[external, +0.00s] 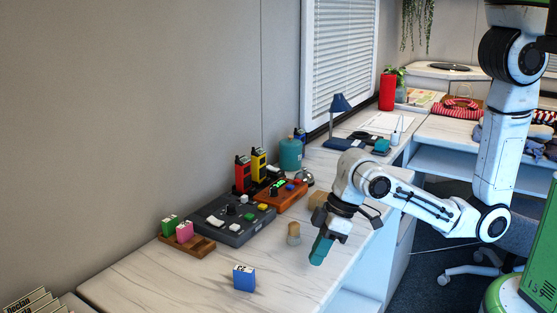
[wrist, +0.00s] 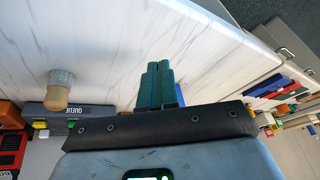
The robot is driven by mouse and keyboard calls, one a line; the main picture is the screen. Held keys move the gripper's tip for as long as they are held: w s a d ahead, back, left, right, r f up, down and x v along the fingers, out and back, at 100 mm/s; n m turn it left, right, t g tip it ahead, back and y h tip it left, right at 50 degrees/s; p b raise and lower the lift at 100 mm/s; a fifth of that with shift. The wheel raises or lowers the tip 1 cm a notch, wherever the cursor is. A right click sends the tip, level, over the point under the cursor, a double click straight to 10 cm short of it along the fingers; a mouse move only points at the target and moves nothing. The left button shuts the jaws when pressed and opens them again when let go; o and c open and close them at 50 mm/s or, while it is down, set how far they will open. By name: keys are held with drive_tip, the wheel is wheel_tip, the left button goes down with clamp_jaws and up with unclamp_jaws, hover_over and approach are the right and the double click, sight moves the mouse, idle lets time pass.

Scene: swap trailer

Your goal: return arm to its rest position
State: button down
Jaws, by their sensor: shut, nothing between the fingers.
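My white arm (external: 440,208) reaches from the right over the marble-topped counter (external: 130,283). My gripper (external: 321,248) points down over the counter near its front edge, with teal fingers. The fingers lie together with nothing between them; they also show in the wrist view (wrist: 157,86). A small tan cork-like piece (external: 293,233) stands just left of my gripper, apart from it. It also shows left of the fingers in the wrist view (wrist: 59,90).
A blue box (external: 244,277) stands at the counter's front. A grey console (external: 232,220), an orange-brown device (external: 282,195) and a wooden tray (external: 187,243) with green and pink blocks line the wall. A blue lamp (external: 340,103) stands farther back. The front left of the counter is clear.

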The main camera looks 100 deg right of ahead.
drive_tip(key=s+f+g, duration=0.2)
drive_tip(key=s, duration=0.7)
drive_tip(key=s+d+f+n+g, duration=0.1)
drive_tip(key=s+f, duration=0.2)
drive_tip(key=s, duration=0.6)
drive_tip(key=shift+d+g+h, duration=0.25)
drive_tip(key=shift+g+h, duration=0.15)
drive_tip(key=c, duration=1.8)
unclamp_jaws()
